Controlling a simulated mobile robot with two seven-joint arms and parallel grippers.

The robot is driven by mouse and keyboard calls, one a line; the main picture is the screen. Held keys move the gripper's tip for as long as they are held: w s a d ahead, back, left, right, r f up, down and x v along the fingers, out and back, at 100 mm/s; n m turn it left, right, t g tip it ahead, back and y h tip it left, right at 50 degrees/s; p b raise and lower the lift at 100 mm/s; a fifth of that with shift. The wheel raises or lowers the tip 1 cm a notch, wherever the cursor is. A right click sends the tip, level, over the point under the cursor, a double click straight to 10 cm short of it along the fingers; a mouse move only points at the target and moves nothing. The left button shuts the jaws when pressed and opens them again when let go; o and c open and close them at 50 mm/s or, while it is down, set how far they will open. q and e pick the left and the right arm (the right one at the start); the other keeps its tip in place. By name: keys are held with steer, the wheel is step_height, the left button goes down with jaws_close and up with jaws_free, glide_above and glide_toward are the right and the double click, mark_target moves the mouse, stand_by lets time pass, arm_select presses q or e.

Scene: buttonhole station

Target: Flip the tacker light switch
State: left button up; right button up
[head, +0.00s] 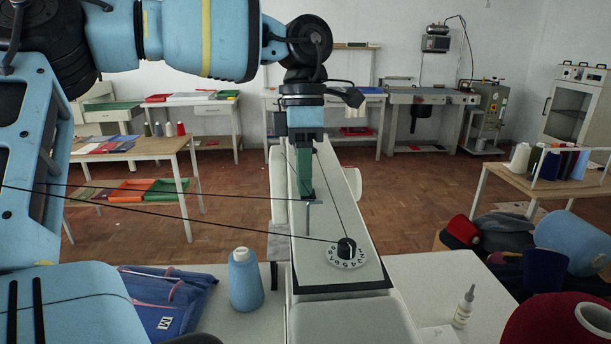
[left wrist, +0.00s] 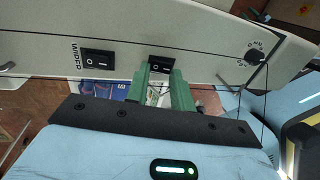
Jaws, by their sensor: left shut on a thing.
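My left gripper (head: 306,190) reaches down to the pale machine arm (head: 335,215) in the head view. Its green fingers (left wrist: 163,82) point at the machine's side panel in the left wrist view. A black rocker switch (left wrist: 160,65) with white marks sits at the fingertips, and the gripper is shut on it. The fingers hide part of its surround, and I read no label beside it. A second black rocker switch (left wrist: 97,60) is to the left, with a printed word beside it. In the head view the gripper hides the switches. My right gripper is not in view.
A numbered dial (head: 346,252) with thread around it is on the machine top. A blue thread cone (head: 245,280), a blue folded cloth (head: 170,298) and a small bottle (head: 464,306) stand near the machine. Taut dark threads cross in front of it.

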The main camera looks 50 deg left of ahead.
arm_select(q)
steer(key=o, duration=1)
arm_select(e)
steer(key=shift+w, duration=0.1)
arm_select(q)
steer(key=shift+r, duration=0.2)
steer(key=r, duration=0.3)
steer(key=a+r, duration=0.1)
steer(key=r, duration=0.1)
steer(key=shift+w+r, duration=0.35)
steer(key=shift+w, duration=0.05)
steer(key=shift+a+r+b, duration=0.1)
steer(key=shift+r+b, duration=0.2)
steer(key=shift+r, duration=0.5)
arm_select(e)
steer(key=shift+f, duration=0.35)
